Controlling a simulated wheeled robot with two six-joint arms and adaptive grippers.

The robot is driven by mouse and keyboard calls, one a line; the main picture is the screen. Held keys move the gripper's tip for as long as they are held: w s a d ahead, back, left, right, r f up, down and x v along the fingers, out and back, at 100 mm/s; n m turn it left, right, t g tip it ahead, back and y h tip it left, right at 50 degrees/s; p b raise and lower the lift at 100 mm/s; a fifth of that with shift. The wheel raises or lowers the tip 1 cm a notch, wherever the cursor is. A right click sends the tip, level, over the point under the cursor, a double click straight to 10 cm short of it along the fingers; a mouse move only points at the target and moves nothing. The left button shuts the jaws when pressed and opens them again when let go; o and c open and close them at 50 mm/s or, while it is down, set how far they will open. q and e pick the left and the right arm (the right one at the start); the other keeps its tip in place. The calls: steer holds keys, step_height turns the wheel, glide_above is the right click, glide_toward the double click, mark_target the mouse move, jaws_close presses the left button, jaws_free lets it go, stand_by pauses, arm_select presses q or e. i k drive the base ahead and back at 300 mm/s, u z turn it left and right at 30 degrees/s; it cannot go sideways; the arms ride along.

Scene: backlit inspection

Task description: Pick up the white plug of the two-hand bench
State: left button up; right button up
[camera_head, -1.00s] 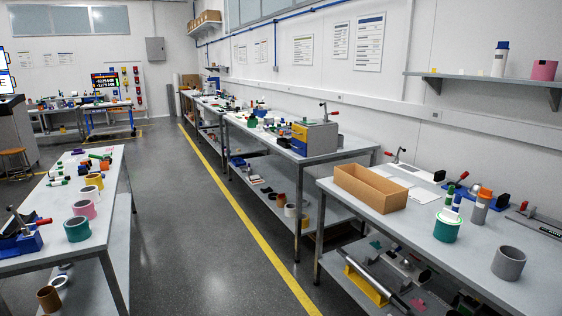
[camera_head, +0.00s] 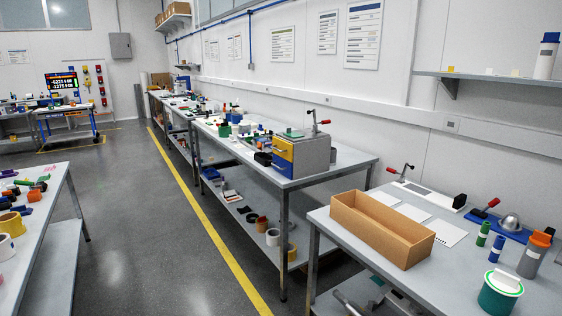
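I cannot make out for certain a white plug in the head view. A green and white round container (camera_head: 500,294) stands on the near right bench, with a white piece (camera_head: 507,282) on its top; I cannot tell if that is a plug. Another bench (camera_head: 300,178) farther back carries many small parts too small to tell apart. Neither of my grippers is in view.
A left bench (camera_head: 52,185) is cluttered. The grey floor aisle (camera_head: 150,225) is clear.

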mark_target(505, 283)
steer(key=z, duration=0.55)
steer(key=i, duration=0.95)
steer(key=z, duration=1.2)
steer(key=i, duration=0.4)
steer(key=z, duration=0.2)
